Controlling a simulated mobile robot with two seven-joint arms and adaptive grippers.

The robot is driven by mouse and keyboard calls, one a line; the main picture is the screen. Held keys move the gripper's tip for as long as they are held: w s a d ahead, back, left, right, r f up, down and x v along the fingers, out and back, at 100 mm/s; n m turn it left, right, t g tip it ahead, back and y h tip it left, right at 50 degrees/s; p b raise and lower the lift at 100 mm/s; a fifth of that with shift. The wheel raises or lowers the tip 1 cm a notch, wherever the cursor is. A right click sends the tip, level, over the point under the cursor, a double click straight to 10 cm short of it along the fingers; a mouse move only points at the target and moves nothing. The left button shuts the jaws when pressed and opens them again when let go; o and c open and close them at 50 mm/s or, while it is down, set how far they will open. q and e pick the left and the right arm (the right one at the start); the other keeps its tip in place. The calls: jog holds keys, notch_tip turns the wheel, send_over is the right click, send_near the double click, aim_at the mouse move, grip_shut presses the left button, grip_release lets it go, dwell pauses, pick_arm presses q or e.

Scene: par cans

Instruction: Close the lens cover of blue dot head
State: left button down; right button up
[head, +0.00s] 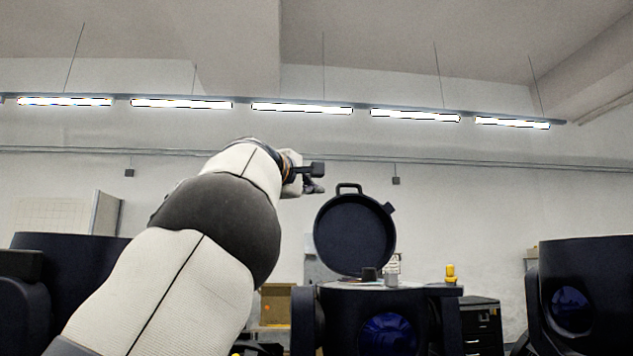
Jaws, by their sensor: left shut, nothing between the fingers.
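A dark round lens cover (355,236) with a handle on top stands open and upright, above the middle head (345,312). The middle head is a dark housing with a blue lens (388,336) on its front. I cannot make out a blue dot on it. My left gripper (318,180) is shut and empty, at the upper left of the cover, close to its handle in the picture. I cannot tell whether it touches the cover. My left arm hides part of the area left of the middle head. My right gripper is not in view.
Another dark head (588,280) with a blue lens stands at the right, and one (75,275) at the left, partly behind my arm. A small black knob (369,274) and a grey cylinder (391,280) show atop the middle head. A yellow item (450,273) is to their right.

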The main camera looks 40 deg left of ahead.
aim_at(323, 214)
pick_arm(q)
jog(key=d, duration=0.2)
jog(key=shift+w+d+r, duration=0.25)
jog(key=shift+d, duration=0.05)
jog(key=shift+s+d, duration=0.1)
jog(key=shift+d, duration=0.2)
jog(key=shift+f, duration=0.25)
